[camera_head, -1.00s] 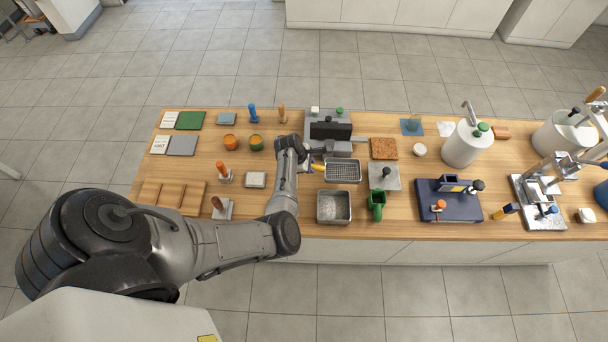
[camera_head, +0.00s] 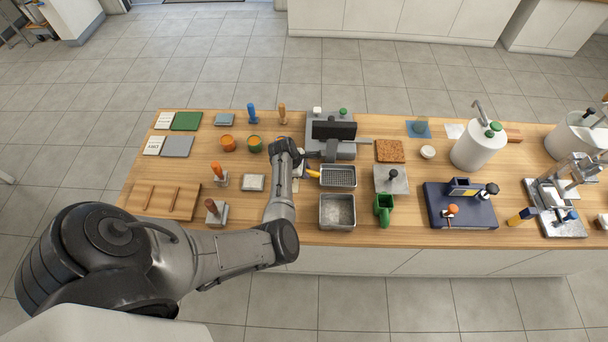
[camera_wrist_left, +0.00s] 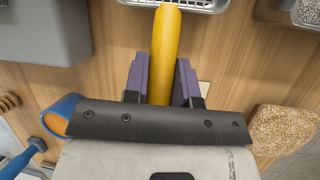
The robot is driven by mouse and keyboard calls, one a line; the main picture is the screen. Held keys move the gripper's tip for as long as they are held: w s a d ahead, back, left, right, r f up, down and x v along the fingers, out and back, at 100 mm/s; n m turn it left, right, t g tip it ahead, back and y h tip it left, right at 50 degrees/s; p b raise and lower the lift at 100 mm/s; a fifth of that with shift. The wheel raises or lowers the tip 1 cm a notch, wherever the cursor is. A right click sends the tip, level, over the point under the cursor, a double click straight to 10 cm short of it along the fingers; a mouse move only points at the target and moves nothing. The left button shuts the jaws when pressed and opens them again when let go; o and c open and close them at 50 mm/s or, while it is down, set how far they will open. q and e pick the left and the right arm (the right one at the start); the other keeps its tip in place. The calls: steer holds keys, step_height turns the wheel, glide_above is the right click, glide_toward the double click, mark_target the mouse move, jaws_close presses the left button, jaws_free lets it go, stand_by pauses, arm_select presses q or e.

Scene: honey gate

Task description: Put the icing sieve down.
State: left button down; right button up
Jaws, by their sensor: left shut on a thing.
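The icing sieve (camera_head: 338,176) has a rectangular mesh basket with a metal rim and a yellow handle. In the head view it is at mid-counter, just beyond a square metal tray. My left gripper (camera_head: 308,170) is at the handle, left of the basket. In the left wrist view the purple-grey fingers of the gripper (camera_wrist_left: 160,80) are shut on the yellow handle of the sieve (camera_wrist_left: 166,45), and part of the basket's rim shows at the top. Whether the basket touches the counter I cannot tell. My right gripper is not in view.
The metal tray (camera_head: 338,211) stands just in front of the sieve, and a grey machine (camera_head: 342,149) stands behind it. To the right are a grey plate (camera_head: 391,179) with a black knob and a green scoop (camera_head: 383,208). Little bare counter (camera_head: 300,231) shows around the sieve.

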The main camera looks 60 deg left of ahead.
arm_select(q)
steer(key=shift+f, duration=0.1)
stand_by(0.3)
steer(key=c, duration=0.9)
jaws_free()
